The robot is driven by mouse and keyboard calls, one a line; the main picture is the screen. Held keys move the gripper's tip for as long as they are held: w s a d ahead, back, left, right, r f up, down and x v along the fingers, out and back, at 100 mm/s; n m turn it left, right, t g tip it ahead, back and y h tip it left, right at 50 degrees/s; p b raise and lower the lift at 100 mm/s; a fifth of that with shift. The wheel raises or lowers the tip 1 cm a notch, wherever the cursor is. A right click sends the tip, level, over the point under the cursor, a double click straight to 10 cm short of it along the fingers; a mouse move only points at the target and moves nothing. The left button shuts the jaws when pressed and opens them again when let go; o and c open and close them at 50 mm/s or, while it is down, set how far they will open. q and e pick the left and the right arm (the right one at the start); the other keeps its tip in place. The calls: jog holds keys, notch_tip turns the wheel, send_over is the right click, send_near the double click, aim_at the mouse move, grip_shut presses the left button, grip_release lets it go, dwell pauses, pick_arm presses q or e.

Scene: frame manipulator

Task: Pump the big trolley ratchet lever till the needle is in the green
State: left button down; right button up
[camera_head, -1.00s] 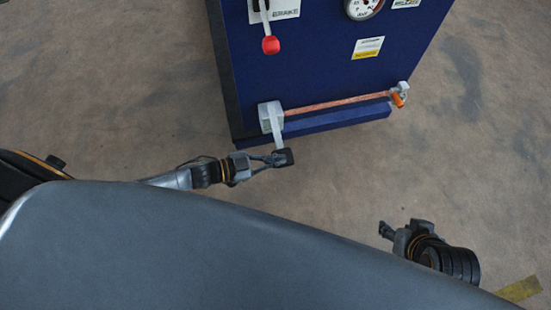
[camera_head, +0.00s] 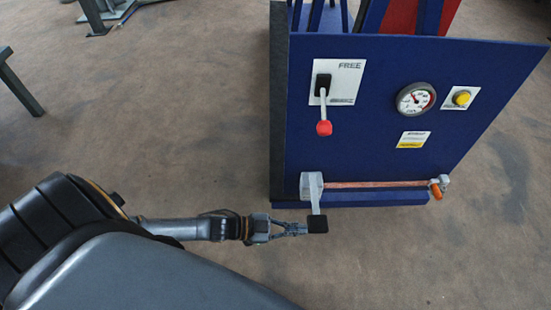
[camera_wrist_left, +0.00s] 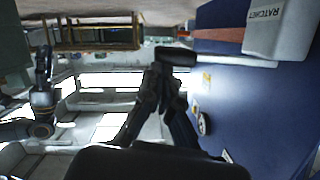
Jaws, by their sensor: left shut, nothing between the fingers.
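The ratchet lever has a grey housing (camera_head: 312,186) low on the blue trolley (camera_head: 370,130) and a pale arm down to a black end pad (camera_head: 317,224). My left gripper (camera_head: 304,229) is shut and empty, its fingertips right at the pad's left side; contact is unclear. In the left wrist view, the fingers (camera_wrist_left: 165,92) reach toward the pad (camera_wrist_left: 176,56), beside the housing marked RATCHET (camera_wrist_left: 270,30). The round gauge (camera_head: 416,99) has a white face with red at right; its needle reading is too small to tell. My right gripper (camera_wrist_left: 44,65) shows small at left there; its jaws are unclear.
A red-knobbed lever (camera_head: 324,127) hangs on a plate marked FREE. A yellow button (camera_head: 461,98) is right of the gauge. A copper-coloured bar (camera_head: 375,184) runs from the housing to an orange-tipped fitting (camera_head: 436,190). Open floor surrounds the trolley's front.

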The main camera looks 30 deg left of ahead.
pick_arm(q)
jog(key=v, duration=0.6)
jog(key=shift+p, duration=0.3)
pick_arm(e)
notch_tip(320, 180, down, 4)
jog(key=shift+a+r, duration=0.1)
jog(key=shift+r, duration=0.15)
pick_arm(q)
jog(key=shift+r, duration=0.1)
dwell(0.4)
